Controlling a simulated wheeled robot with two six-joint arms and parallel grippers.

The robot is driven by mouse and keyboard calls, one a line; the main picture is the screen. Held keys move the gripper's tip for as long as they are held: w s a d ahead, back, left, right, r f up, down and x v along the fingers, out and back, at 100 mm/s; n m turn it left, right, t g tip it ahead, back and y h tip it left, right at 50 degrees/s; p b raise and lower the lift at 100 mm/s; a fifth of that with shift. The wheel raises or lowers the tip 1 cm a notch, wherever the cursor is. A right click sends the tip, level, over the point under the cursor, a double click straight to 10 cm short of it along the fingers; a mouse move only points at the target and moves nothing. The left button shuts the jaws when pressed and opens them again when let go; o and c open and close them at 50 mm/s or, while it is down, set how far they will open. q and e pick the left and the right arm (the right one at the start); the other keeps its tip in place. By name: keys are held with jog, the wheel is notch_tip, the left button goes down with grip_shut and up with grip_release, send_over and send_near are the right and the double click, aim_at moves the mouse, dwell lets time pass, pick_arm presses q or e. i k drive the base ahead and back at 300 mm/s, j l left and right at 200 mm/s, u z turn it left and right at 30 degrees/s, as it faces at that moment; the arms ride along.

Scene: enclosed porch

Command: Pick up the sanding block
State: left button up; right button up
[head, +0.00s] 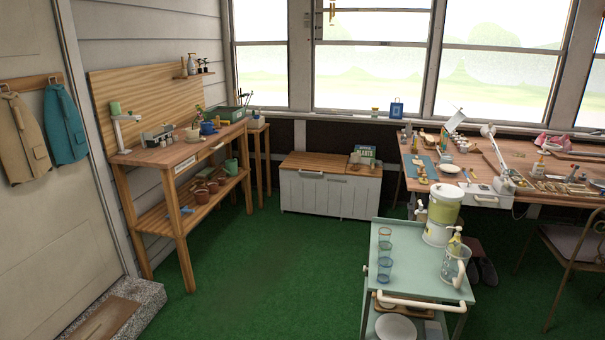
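I cannot pick out a sanding block for certain; the small items on the benches are too small to tell apart. The workbench on the right (460,214) carries many small tools and parts, among them a blue mat (421,172) and a wooden tray (565,188). The wooden potting bench on the left (172,158) holds pots, a blue cup (208,128) and a green-topped lamp-like stand (122,130). Neither of my grippers is in view.
A pale green cart (405,278) with glasses, a drink dispenser (441,212) and a pitcher (454,266) stands in front of the right workbench. A chair (565,255) is at the right edge. A white chest (330,190) stands under the windows. Green floor (270,265) is clear in the middle.

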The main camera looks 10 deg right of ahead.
aim_at(421, 171)
jog(key=i+u, duration=0.25)
jog(key=i, duration=0.7)
jog(key=i+l+u, duration=0.2)
jog(key=i, duration=0.75)
jog(key=i+z, duration=0.3)
jog(key=i, duration=0.15)
jog(key=i+j+z, duration=0.1)
jog(key=i+z, duration=0.2)
jog(key=i, duration=0.15)
jog(key=i+j+z, duration=0.2)
jog(key=i+z, duration=0.15)
jog(key=i+j+z, duration=0.3)
jog(key=i, duration=0.15)
